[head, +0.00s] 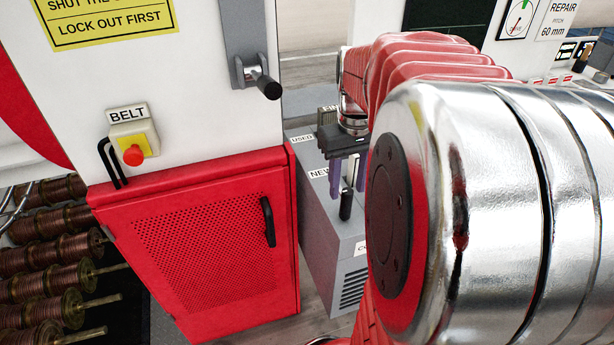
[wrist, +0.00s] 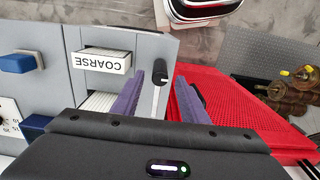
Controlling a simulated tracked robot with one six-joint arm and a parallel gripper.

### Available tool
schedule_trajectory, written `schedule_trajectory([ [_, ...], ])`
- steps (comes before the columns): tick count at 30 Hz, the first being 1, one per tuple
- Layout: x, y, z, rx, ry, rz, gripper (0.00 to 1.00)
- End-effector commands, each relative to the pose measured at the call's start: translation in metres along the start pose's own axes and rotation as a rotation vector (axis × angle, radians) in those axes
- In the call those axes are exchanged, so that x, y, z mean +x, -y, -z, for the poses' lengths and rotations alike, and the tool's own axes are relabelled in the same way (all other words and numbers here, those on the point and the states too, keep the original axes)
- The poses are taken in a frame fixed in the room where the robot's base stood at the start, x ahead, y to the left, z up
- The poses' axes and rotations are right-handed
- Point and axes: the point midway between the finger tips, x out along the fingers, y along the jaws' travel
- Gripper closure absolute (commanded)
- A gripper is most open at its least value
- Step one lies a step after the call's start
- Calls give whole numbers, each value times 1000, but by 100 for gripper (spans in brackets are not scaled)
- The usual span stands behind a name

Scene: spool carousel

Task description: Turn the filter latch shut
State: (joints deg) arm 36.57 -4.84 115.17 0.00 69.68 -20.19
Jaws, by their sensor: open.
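The filter latch (wrist: 159,73) is a black-handled lever on the grey filter cabinet (wrist: 60,25). In the wrist view it is to the right of a white filter labelled COARSE (wrist: 102,60). My gripper (wrist: 155,80) is open, with purple fingers on either side of the latch. I see no clear contact between them. In the head view the black latch handle (head: 346,206) hangs below my gripper (head: 349,184). The latch's pivot is not clearly visible, and my arm covers part of the cabinet in the head view.
A red perforated door (head: 205,245) with a black handle stands left of the cabinet. A BELT button box (head: 134,140) and a grey lever (head: 250,65) are on the white panel above. Copper spools (head: 45,260) are at far left.

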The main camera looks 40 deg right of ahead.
Motion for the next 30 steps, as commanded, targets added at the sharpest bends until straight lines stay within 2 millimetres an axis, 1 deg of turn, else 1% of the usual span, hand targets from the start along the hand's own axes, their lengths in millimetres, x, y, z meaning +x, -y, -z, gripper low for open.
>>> schedule_trajectory([
  [1,8,0,0,0,3,1,60],
  [9,50,0,-1,0,3,1,60],
  [12,62,0,0,0,2,1,60],
  [15,71,0,0,0,1,1,60],
  [19,75,0,0,0,0,0,60],
  [26,76,0,0,0,0,0,60],
  [30,76,0,0,0,0,0,68],
])
